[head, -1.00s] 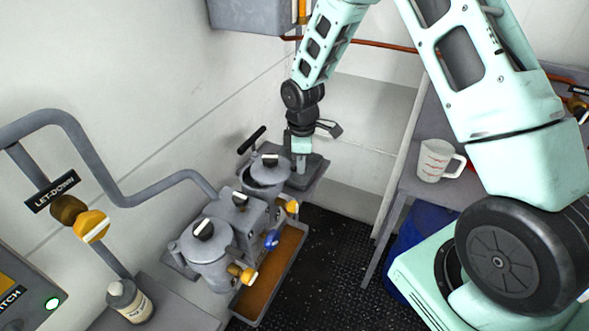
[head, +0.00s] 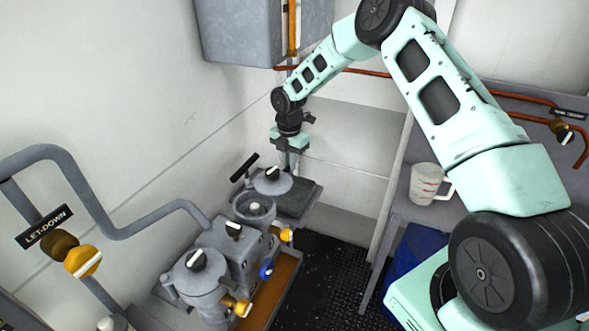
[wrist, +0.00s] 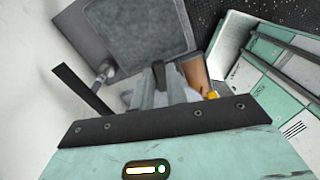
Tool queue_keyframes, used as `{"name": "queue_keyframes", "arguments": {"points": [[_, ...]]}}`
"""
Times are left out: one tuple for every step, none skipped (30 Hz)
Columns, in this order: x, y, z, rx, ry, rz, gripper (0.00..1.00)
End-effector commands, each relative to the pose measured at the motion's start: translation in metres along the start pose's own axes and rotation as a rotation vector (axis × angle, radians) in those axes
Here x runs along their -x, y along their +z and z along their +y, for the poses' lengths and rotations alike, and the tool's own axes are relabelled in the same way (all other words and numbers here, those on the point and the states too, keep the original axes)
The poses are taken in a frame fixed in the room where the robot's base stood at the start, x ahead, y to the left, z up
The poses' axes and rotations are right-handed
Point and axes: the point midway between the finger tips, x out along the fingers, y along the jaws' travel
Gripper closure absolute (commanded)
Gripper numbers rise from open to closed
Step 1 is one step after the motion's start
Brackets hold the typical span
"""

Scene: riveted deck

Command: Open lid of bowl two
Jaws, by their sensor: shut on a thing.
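The far grey bowl (head: 262,211) stands uncovered, its round mouth and pale inside in view. Its grey lid (head: 266,188), with a black knob (head: 272,171) on top, is raised just above and behind the mouth. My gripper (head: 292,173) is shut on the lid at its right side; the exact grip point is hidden. In the wrist view my fingers (wrist: 163,88) are close together, and the lid is hard to make out there. The near bowl (head: 196,285) has its lid on, with a black knob. I cannot read numbers on the bowls.
A black bar handle (head: 244,167) rises left of the lid. A flat grey plate (head: 303,198) lies right of it, under my gripper. A brown-filled tray (head: 280,283) runs along the front. A white cup (head: 428,184) stands on the right shelf. The dark floor is clear.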

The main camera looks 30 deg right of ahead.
Motion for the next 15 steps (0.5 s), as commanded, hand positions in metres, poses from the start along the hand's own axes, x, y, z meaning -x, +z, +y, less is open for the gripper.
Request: {"name": "queue_keyframes", "arguments": {"points": [[-0.001,0.003,0.008,0.041,0.004,-0.001,1.0],[-0.001,0.004,0.012,0.069,0.005,-0.001,1.0],[-0.001,0.005,0.017,0.105,0.005,-0.001,1.0],[-0.002,0.006,0.02,0.131,0.004,-0.001,1.0],[-0.001,0.007,0.024,0.157,0.005,-0.002,1.0],[-0.001,0.008,0.029,0.189,0.004,-0.002,1.0],[-0.001,0.009,0.032,0.214,0.005,-0.002,1.0],[-0.001,0.009,0.035,0.237,0.004,-0.002,1.0],[-0.002,0.009,0.039,0.266,0.004,-0.001,1.0],[-0.001,0.01,0.042,0.286,0.005,-0.002,1.0],[-0.001,0.01,0.045,0.306,0.004,-0.002,1.0],[-0.001,0.01,0.048,0.33,0.005,-0.002,1.0],[-0.001,0.01,0.051,0.348,0.004,-0.002,1.0],[-0.001,0.01,0.053,0.364,0.003,-0.002,1.0],[-0.001,0.01,0.056,0.384,0.003,-0.002,1.0]]}}
